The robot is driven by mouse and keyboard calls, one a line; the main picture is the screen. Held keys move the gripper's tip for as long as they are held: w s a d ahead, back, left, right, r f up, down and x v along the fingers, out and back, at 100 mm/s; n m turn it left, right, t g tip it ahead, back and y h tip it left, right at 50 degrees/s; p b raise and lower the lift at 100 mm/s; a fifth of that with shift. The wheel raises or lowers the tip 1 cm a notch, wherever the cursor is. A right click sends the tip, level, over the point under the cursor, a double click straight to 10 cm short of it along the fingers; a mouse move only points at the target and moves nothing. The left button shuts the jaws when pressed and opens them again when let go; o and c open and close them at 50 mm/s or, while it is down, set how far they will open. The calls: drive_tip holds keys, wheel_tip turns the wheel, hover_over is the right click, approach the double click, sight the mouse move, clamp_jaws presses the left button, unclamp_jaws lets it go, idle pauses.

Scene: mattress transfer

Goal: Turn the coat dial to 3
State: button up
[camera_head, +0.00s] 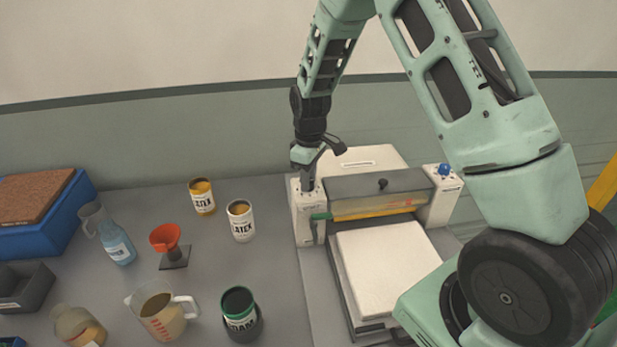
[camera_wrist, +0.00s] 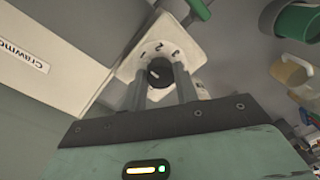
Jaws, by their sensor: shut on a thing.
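The coat dial (camera_wrist: 159,71) is a small dark knob on a white post, with numbers including 1 and 2 printed around it. In the wrist view my gripper (camera_wrist: 160,85) has its two grey fingers on either side of the dial, closed on it. In the head view my gripper (camera_head: 308,185) points down onto the top of the machine's left white post (camera_head: 304,222) and hides the dial there. I cannot clearly tell which number the dial points to.
The coating machine has a white slab (camera_head: 385,262) in front and a blue knob (camera_head: 445,170) on its right post. A latex can (camera_head: 241,220), a yellow can (camera_head: 202,197), a red funnel (camera_head: 166,238) and a measuring jug (camera_head: 162,312) stand to the left.

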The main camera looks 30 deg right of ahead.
drive_tip(key=shift+m, duration=0.3)
drive_tip(key=m+b, duration=0.1)
drive_tip(key=m, duration=0.2)
drive_tip(key=shift+m, duration=0.3)
drive_tip(key=m+b, duration=0.1)
drive_tip(key=m, duration=0.3)
drive_tip(key=shift+m, duration=0.3)
drive_tip(key=m, duration=0.4)
drive_tip(key=shift+m, duration=0.3)
drive_tip(key=shift+m+t+p, duration=0.4)
drive_tip(key=shift+m+p, duration=0.2)
drive_tip(key=shift+m, duration=1.5)
drive_tip(key=o, duration=1)
